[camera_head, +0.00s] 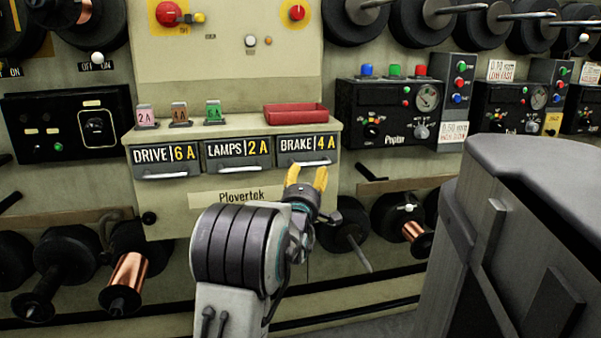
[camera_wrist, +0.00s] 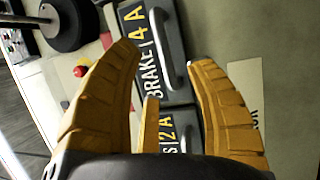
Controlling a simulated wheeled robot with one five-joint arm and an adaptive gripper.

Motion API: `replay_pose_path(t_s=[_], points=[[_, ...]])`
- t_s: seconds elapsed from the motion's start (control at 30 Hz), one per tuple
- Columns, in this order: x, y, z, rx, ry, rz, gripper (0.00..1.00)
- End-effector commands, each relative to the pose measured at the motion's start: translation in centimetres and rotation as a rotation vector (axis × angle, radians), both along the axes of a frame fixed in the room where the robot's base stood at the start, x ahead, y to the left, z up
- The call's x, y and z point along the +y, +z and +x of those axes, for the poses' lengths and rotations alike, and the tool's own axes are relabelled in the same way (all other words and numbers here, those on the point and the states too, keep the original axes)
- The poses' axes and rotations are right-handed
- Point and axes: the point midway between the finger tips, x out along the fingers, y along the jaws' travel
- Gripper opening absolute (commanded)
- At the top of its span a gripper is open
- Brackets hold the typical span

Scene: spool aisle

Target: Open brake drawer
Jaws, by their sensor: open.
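The brake drawer (camera_head: 308,150) is the rightmost of three dark drawers in the cream cabinet, labelled "BRAKE 4 A", with a pale bar handle along its lower edge. It looks shut, flush with the drawers beside it. My gripper (camera_head: 306,177) has yellow fingers and is just below and in front of its handle. In the wrist view the brake drawer (camera_wrist: 146,48) and its handle show ahead, between the spread fingertips of my gripper (camera_wrist: 168,62). The gripper is open and empty. I cannot tell whether a finger touches the drawer.
The lamps drawer (camera_head: 238,152) and drive drawer (camera_head: 166,158) are to the left. A red tray (camera_head: 295,113) and coloured fuses (camera_head: 180,114) sit on the ledge above. A large grey machine (camera_head: 530,240) stands at the right. Wire spools (camera_head: 130,275) line the lower wall.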

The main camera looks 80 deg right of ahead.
Motion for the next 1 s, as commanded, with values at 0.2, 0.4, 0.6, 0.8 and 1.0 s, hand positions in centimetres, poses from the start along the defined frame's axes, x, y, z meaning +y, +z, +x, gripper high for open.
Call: replay_pose_path(t_s=[0.2,0.4,0.6,0.8,1.0], points=[[-2.1,0.3,0.0,0.0,0.0,-0.002,0.5],[-4.1,0.7,0.0,-0.001,0.0,0.0,0.5],[-5.6,1.0,0.0,-0.001,0.001,0.0,0.5],[-6.5,1.2,-0.1,-0.001,0.001,0.001,0.5],[-6.7,1.2,-0.1,-0.001,0.001,0.002,0.5]])
